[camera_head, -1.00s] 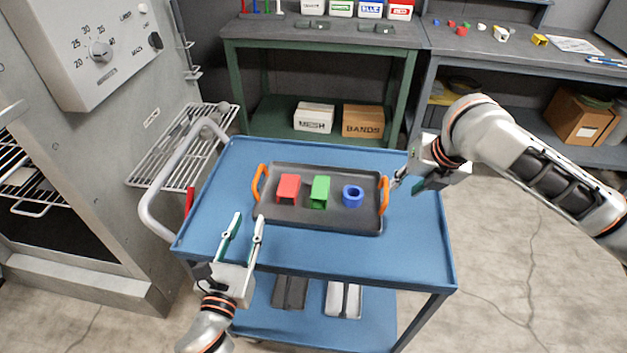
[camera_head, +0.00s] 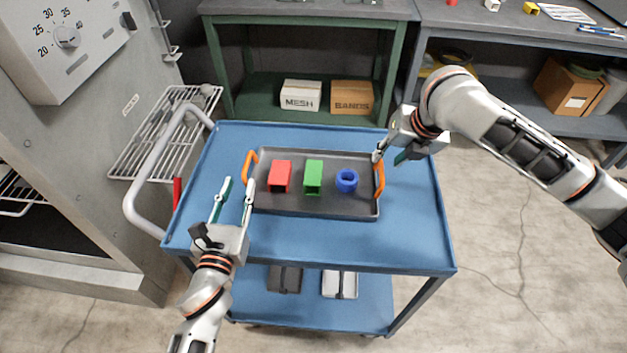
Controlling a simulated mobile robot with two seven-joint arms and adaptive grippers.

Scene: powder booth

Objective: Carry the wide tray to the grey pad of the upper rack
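The wide tray (camera_head: 315,208) is dark grey with an orange handle at each end. It lies on the blue cart top and holds a red block (camera_head: 280,176), a green block (camera_head: 313,178) and a blue ring-shaped piece (camera_head: 347,181). My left gripper (camera_head: 238,183) is open and empty, its fingertips just short of the left handle (camera_head: 249,166). My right gripper (camera_head: 388,157) is open, with one fingertip close to the right handle (camera_head: 380,180); I cannot tell whether it touches. I cannot make out a grey pad.
The blue cart (camera_head: 400,250) has a lower shelf with dark and light items. A wire rack (camera_head: 165,130) juts from the grey cabinet (camera_head: 60,150) at left, behind the cart's push handle (camera_head: 140,190). A green-framed bench (camera_head: 300,30) stands behind. Bare floor lies at right.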

